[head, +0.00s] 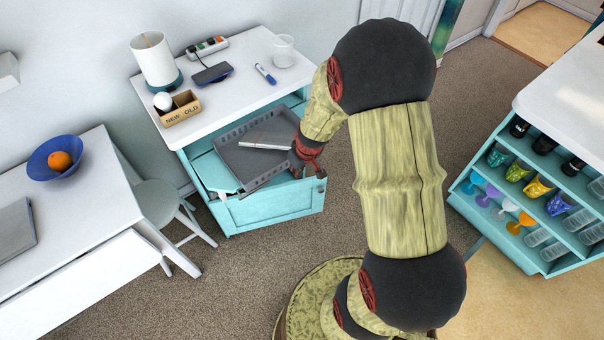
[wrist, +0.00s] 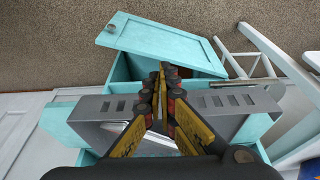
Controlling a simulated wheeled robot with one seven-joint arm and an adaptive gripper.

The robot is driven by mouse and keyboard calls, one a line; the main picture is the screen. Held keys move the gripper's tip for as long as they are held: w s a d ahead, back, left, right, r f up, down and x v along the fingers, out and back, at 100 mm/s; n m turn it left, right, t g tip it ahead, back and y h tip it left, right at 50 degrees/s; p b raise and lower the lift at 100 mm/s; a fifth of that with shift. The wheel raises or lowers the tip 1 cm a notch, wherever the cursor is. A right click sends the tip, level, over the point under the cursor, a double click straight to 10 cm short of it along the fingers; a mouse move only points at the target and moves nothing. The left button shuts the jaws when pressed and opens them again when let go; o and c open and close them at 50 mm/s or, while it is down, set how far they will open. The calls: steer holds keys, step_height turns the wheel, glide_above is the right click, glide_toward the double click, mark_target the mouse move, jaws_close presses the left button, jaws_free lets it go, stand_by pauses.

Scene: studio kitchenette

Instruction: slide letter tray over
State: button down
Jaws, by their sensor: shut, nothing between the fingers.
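A flat, light-coloured item (head: 266,140) lies in the tray. My gripper (head: 318,174) is at the tray's right side, near the drawer's front right corner. In the wrist view my gripper (wrist: 162,72) is shut and empty, with the tray's slotted wall (wrist: 235,101) on both sides of its fingers. I cannot tell whether the fingers touch the tray. The tray's middle is partly hidden by the fingers there.
The cabinet top (head: 240,80) holds a lamp (head: 155,60), a small box (head: 181,108), a phone stand (head: 212,73), a marker (head: 265,73) and a clear cup (head: 283,50). A stool (head: 165,205) stands left of the drawer. Open carpet (head: 285,265) lies in front.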

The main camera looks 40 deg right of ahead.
mark_target(259, 127)
steer(key=shift+w, duration=0.8)
steer(key=shift+w, duration=0.1)
steer(key=w+p, duration=0.1)
steer(key=w, duration=0.6)
steer(key=w+p, duration=0.1)
steer(key=w, duration=0.7)
steer(key=w+p, duration=0.1)
steer(key=w, duration=0.7)
steer(key=shift+a, duration=0.3)
steer(key=shift+s, duration=0.1)
